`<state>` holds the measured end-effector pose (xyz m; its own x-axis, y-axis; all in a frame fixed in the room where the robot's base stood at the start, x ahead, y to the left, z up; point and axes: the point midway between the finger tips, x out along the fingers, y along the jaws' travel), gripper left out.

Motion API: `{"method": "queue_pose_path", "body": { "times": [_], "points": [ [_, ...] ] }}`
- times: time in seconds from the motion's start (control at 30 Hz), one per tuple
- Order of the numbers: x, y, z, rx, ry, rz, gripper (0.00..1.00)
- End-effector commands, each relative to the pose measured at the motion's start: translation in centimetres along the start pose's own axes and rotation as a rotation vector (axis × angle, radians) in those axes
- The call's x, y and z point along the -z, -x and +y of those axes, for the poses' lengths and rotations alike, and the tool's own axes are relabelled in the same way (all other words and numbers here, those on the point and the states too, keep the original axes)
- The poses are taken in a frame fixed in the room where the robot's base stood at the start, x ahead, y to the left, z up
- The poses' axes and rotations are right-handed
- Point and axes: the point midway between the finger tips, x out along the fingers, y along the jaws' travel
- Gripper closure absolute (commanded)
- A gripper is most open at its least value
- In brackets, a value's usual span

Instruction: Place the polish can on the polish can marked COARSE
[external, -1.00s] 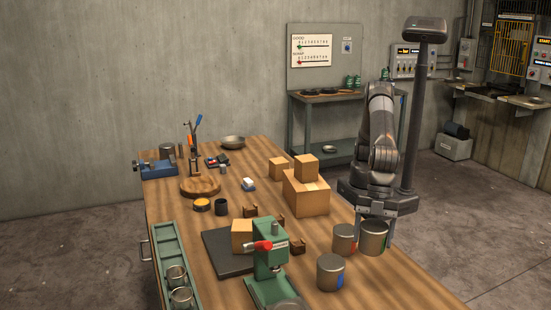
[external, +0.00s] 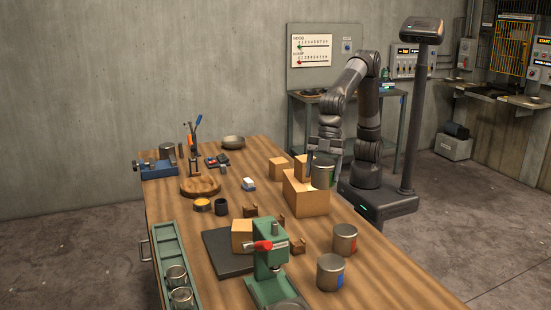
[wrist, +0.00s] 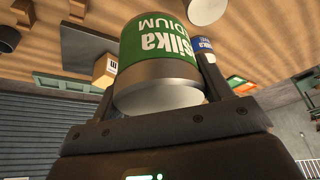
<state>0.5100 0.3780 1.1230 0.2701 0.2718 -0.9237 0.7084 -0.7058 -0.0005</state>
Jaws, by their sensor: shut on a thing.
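My gripper (external: 325,152) is shut on a metal polish can (external: 323,173), held upright in the air above the cardboard boxes. In the wrist view this can (wrist: 158,45) shows upside down, with a green label reading Silka and partly MEDIUM. On the near right of the bench stand a can with a red mark (external: 345,240) and, in front of it, a can with a blue mark (external: 330,273). I cannot read COARSE on any can.
A green press (external: 271,265) stands at the front, and a green tray (external: 168,262) with metal cups lies on the left. A round wooden board (external: 200,187) and a bowl (external: 233,142) are farther back. The bench right of the boxes is bare.

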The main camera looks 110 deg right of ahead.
Motion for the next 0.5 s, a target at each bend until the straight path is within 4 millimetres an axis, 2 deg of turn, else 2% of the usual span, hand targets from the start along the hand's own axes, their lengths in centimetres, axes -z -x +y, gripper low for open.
{"method": "queue_pose_path", "body": {
  "times": [0.07,0.17,0.5],
  "points": [
    [-0.2,0.1,-0.1,0.0,0.001,0.001,0.6],
    [-0.1,-0.9,-1.1,0.001,0.004,0.0,0.6],
    [1.8,-6.6,-7.7,0.001,0.005,-0.001,0.6]
  ]
}}
